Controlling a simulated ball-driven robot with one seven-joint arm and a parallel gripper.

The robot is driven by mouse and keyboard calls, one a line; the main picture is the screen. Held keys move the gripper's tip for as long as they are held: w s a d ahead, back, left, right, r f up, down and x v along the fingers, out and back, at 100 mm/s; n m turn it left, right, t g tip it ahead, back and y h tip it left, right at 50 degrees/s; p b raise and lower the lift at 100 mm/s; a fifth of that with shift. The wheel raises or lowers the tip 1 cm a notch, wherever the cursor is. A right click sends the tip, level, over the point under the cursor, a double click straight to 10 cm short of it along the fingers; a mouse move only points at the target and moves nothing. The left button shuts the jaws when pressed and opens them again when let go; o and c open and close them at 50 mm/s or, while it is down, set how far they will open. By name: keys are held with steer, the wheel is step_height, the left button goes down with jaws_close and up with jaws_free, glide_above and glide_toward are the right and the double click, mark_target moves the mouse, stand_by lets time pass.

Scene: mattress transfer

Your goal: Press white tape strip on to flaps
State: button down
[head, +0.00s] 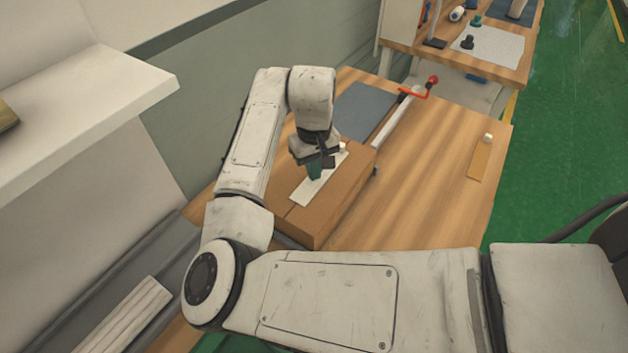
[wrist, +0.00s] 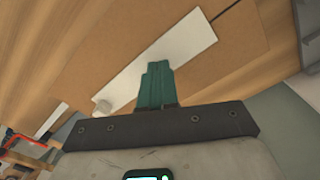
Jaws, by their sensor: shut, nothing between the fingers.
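The white tape strip (head: 310,186) lies along the top of a brown cardboard box (head: 333,207) on the wooden table. In the wrist view the strip (wrist: 192,37) runs diagonally over the brown flaps (wrist: 112,50), along the dark seam between them. My gripper (head: 315,172) points down over the strip, with its green fingers together and nothing between them. In the wrist view the fingers (wrist: 157,68) overlap the strip's edge. I cannot tell whether the fingertips touch it. A small white piece (wrist: 103,106) sits by one end of the strip.
A red-handled clamp bar (head: 395,122) lies behind the box, beside a dark grey mat (head: 362,108). A small tan board (head: 481,160) with a white piece lies at the table's right. The table (head: 425,200) between box and board is clear. A white shelf (head: 85,105) juts out at left.

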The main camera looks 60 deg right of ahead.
steer(key=shift+f+b, duration=0.35)
steer(key=shift+f, duration=0.5)
stand_by(0.8)
step_height(320, 180, up, 7)
steer(key=p, duration=0.7)
stand_by(0.3)
stand_by(0.4)
